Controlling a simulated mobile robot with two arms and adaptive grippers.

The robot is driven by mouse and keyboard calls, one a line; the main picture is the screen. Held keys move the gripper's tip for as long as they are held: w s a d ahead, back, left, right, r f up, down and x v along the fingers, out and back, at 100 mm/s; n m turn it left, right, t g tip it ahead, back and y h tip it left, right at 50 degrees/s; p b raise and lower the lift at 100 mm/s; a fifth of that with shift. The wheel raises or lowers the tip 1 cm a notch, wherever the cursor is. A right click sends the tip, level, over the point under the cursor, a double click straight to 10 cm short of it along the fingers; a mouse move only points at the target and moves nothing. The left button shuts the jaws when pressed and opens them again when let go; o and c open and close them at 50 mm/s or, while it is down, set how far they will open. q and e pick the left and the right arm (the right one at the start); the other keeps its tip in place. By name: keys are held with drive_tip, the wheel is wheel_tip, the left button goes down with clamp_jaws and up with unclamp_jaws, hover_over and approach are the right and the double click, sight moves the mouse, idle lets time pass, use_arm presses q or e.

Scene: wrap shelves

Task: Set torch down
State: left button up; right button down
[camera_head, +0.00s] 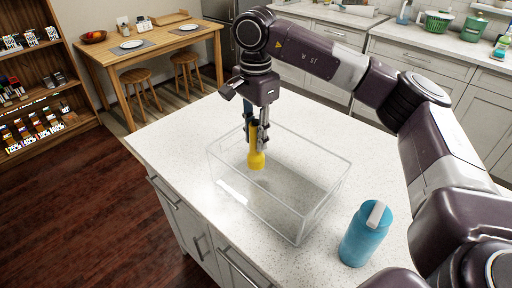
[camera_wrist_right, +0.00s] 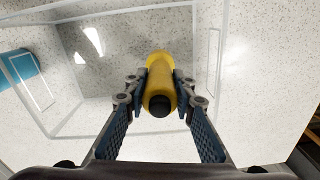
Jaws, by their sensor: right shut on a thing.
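A yellow torch (camera_head: 256,158) hangs upright, wide end down, from my right gripper (camera_head: 257,126). The gripper is shut on it, with a finger on each side. The torch is over or within the left part of a clear box (camera_head: 322,208) on the white counter. I cannot tell whether its lower end touches the box floor. In the right wrist view the torch (camera_wrist_right: 158,85) sits between the two fingers (camera_wrist_right: 160,90), its dark end toward the camera, with the clear box around it. My left gripper is not in view.
The counter left of the box is bare. A wooden table (camera_head: 140,52) with stools and a shelf (camera_head: 38,80) stand farther back.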

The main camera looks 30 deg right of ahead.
sight(255, 150)
drive_tip(key=shift+f, duration=2.25)
drive_tip(key=c, duration=1.6)
unclamp_jaws()
drive_tip(key=shift+r, duration=0.1)
wheel_tip(255, 150, up, 12)
drive_tip(key=shift+r+b, duration=0.1)
drive_tip(key=shift+b, duration=0.25)
